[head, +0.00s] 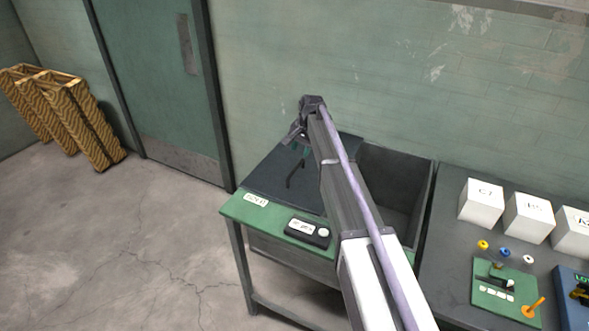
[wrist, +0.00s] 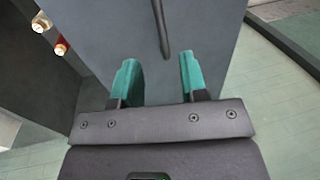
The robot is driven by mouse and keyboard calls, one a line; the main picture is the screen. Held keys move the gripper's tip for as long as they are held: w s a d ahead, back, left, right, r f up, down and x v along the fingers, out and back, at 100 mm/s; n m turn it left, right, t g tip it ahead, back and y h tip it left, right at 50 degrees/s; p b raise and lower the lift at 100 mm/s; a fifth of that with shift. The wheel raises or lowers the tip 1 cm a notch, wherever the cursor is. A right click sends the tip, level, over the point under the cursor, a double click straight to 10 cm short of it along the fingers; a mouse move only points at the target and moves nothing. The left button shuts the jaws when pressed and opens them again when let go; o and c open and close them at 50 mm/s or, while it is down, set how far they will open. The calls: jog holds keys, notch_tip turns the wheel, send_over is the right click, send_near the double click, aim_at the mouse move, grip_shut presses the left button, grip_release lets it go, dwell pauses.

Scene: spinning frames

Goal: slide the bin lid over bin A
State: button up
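The bin lid (head: 262,178) is a flat dark panel over the left part of the green-fronted bin stand. A thin black handle (head: 296,173) stands out on it. The wrist view shows the lid (wrist: 110,25) and its handle (wrist: 161,28) beyond the fingers. My gripper (wrist: 159,60) is open and empty, its teal fingers apart with the handle in line with the gap, not clearly between them. In the head view my gripper (head: 303,143) is over the lid's back part, partly hidden by my arm. The right bin (head: 408,190) is uncovered; which bin is A is unreadable.
A small black control box (head: 308,232) sits on the stand's green front edge. The bench at right holds white boxes (head: 481,202), a green board (head: 505,295) and coloured knobs. Wooden frames (head: 65,110) lean at the left wall. The floor at left is clear.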

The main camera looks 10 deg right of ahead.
aim_at(296, 168)
jog(key=f+b, duration=0.2)
jog(key=f, duration=0.1)
jog(key=a+f+b, duration=0.1)
jog(key=f+b, duration=0.2)
jog(key=w+f+b, duration=0.1)
jog(key=f+b, duration=0.1)
jog(key=f, duration=0.1)
jog(key=shift+a, duration=0.2)
jog(key=shift+r, duration=0.2)
grip_shut()
